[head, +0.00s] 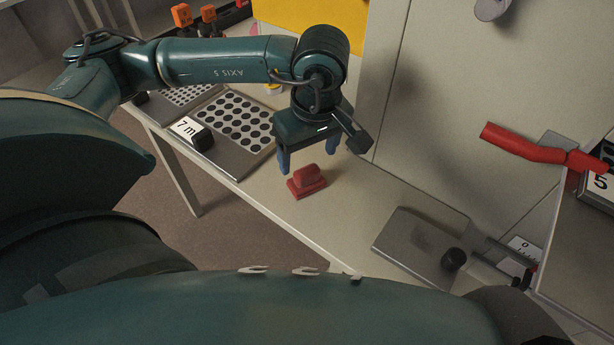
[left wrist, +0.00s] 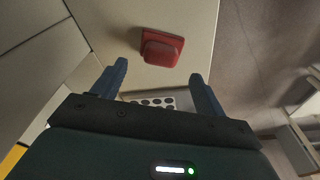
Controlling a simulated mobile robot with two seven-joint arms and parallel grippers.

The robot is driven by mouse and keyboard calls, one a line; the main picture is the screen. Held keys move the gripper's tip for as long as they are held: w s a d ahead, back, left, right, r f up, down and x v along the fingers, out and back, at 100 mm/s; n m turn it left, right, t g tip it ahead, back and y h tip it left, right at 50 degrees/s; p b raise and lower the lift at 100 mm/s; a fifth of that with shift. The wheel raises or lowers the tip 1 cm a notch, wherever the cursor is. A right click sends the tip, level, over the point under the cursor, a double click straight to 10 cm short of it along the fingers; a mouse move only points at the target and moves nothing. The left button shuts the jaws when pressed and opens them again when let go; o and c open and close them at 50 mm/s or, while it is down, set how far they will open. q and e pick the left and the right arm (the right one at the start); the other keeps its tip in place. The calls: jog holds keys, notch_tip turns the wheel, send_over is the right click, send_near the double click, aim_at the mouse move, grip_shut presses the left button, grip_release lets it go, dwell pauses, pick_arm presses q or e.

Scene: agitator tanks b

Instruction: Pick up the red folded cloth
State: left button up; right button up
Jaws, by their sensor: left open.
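The red folded cloth (head: 307,182) lies on the pale bench top near its front edge, with a raised middle on a flatter base. My left gripper (head: 308,161) is open and empty, with its blue fingers pointing down above and slightly behind the cloth in the head view. In the left wrist view the cloth (left wrist: 161,48) lies ahead of the two spread fingertips (left wrist: 158,70), apart from them. My right gripper is not in view.
A tray with black round holes (head: 240,120) stands left on the bench (head: 345,215). A grey plate with a black knob (head: 453,259) lies to the right. A red handle (head: 525,145) sticks out at the far right. A tall pale cabinet panel stands behind.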

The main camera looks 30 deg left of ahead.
aim_at(307, 169)
pick_arm(q)
jog(key=f, duration=0.5)
jog(key=shift+w+a+f, duration=0.15)
jog(key=shift+a+f, duration=0.15)
jog(key=shift+c, duration=0.3)
jog(key=shift+r, duration=0.1)
jog(key=c, duration=1)
jog(key=shift+r, duration=0.2)
jog(key=shift+c, duration=0.9)
notch_tip(307, 169, up, 10)
jog(key=shift+f, duration=0.2)
jog(key=shift+c, duration=0.5)
